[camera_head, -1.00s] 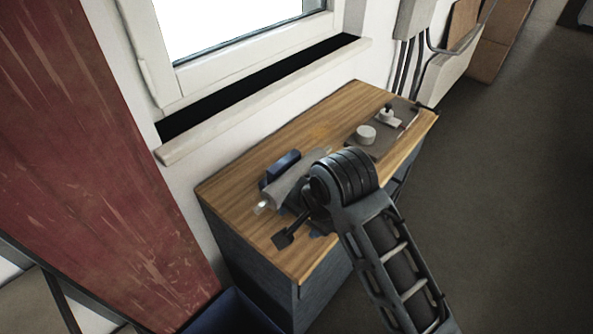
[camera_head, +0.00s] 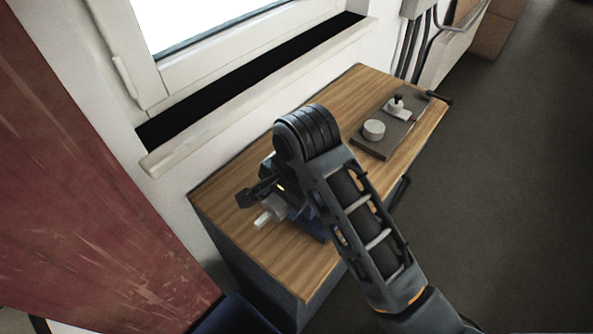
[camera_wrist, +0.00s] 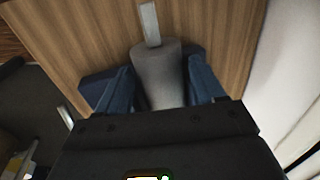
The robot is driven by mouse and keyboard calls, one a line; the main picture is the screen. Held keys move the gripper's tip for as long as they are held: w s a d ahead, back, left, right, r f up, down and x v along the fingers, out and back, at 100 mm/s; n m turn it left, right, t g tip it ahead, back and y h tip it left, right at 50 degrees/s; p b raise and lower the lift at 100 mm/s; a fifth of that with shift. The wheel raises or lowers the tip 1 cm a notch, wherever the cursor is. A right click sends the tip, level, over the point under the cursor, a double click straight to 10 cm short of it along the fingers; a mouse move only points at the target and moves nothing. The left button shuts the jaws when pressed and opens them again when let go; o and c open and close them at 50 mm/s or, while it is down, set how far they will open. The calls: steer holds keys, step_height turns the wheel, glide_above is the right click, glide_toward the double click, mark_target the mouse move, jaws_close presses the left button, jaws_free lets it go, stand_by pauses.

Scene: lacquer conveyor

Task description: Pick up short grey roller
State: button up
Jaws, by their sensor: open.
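The short grey roller (camera_head: 274,206) lies on the wooden cabinet top, with its pale shaft end pointing to the lower left. It is partly hidden by my arm. In the wrist view the roller (camera_wrist: 158,75) runs up the middle, its shaft at the top. Dark blue blocks (camera_head: 311,226) flank it; they also show on both sides of it in the wrist view (camera_wrist: 203,80). My gripper (camera_head: 252,195) is open and over the roller in the head view. Its dark body covers the roller's near end in the wrist view. I cannot tell whether it touches the roller.
The wooden cabinet top (camera_head: 232,190) is bare at its left end and front. A dark plate (camera_head: 372,147) with a pale round knob (camera_head: 374,130) and a small fitting (camera_head: 397,108) lies at the far right. The window sill (camera_head: 250,105) and wall stand close behind.

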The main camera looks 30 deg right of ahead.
steer(key=shift+w+a+f, duration=0.15)
steer(key=shift+f, duration=0.5)
steer(key=shift+c, duration=0.3)
steer(key=c, duration=1.1)
steer(key=shift+r, duration=0.15)
